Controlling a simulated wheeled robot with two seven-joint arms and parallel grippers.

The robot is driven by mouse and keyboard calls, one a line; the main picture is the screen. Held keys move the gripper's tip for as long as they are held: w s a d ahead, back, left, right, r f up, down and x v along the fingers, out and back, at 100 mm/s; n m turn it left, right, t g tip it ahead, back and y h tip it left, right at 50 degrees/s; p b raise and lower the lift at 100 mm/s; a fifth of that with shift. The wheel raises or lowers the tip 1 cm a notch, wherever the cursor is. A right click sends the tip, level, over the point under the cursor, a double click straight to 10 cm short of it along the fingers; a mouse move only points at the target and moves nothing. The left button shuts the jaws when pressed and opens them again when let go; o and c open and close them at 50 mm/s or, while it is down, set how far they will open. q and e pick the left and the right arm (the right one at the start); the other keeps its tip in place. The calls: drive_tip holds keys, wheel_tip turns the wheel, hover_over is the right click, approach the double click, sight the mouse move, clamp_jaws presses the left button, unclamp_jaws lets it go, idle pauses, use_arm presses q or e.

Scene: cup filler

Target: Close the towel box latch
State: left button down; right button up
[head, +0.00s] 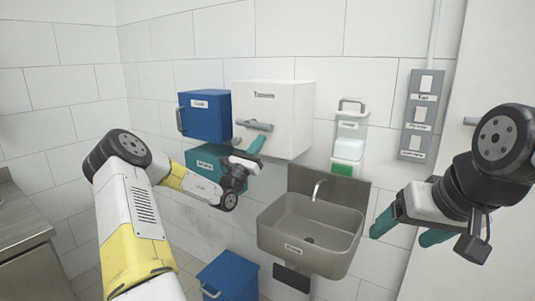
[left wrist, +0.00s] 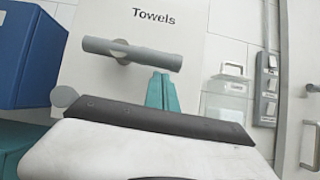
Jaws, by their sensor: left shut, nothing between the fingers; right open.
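The white towel box (head: 290,95) hangs on the tiled wall, with a "Towels" label on its front; its front also shows in the left wrist view (left wrist: 205,45). Its latch is a grey bar (head: 259,126) on a short stem, lying roughly horizontal. In the left wrist view the latch (left wrist: 125,52) tilts slightly down to the right. My left gripper (head: 254,145) is shut and empty, its teal fingertips just below the right half of the bar. I cannot tell whether they touch it. My right gripper (head: 410,229) is open and empty, away to the right.
A blue box (head: 205,118) hangs left of the towel box, and a teal box (head: 205,155) below it. A metal sink (head: 310,235) is below right. A dispenser (head: 348,145) and switch panel (head: 420,115) are on the right. A blue bin (head: 228,275) stands below.

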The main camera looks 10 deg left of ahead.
use_arm(q)
drive_tip(key=shift+r, duration=0.45)
